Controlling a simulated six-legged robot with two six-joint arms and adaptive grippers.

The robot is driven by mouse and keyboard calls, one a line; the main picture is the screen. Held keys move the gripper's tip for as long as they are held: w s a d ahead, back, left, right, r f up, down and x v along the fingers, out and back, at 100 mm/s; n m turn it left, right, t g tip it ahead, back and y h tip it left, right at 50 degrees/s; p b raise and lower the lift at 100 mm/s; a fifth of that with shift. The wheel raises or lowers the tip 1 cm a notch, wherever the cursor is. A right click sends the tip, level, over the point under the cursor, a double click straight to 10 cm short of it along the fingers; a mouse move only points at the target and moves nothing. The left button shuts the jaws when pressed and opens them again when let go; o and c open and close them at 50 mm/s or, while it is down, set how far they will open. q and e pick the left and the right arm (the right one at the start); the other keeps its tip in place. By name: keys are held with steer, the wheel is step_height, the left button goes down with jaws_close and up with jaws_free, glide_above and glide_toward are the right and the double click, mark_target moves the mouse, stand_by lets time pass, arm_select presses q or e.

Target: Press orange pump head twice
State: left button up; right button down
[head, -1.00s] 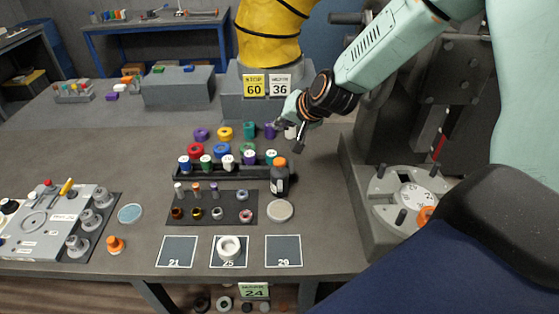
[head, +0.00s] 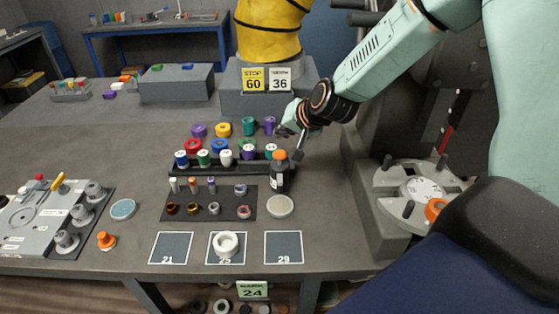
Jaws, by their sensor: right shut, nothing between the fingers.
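A small dark bottle with a pale label (head: 279,178) stands upright at the right end of the black rack. Its orange pump head (head: 279,155) is on top. My right gripper (head: 297,155) comes in from the upper right, fingers pointing down. It is shut and empty, just to the right of the orange head. I cannot tell whether it touches the head or is behind it. My left gripper is out of view.
A black rack (head: 180,171) with several coloured-cap vials lies left of the bottle. A pale round disc (head: 280,207) lies in front of it. Square mats (head: 283,248) line the front edge. A grey machine with a round plate (head: 385,178) stands to the right.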

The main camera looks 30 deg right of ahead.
mark_target(279, 153)
steer(key=shift+f+b, duration=1.25)
steer(key=shift+f, duration=0.45)
steer(key=shift+f, duration=0.1)
steer(key=shift+f+b, duration=0.3)
steer(key=shift+b, duration=0.05)
steer(key=shift+f+b, duration=1)
steer(key=shift+f, duration=0.1)
stand_by(1.2)
steer(key=shift+r, duration=0.1)
steer(key=shift+r+p, duration=1.4)
steer(key=shift+r, duration=0.05)
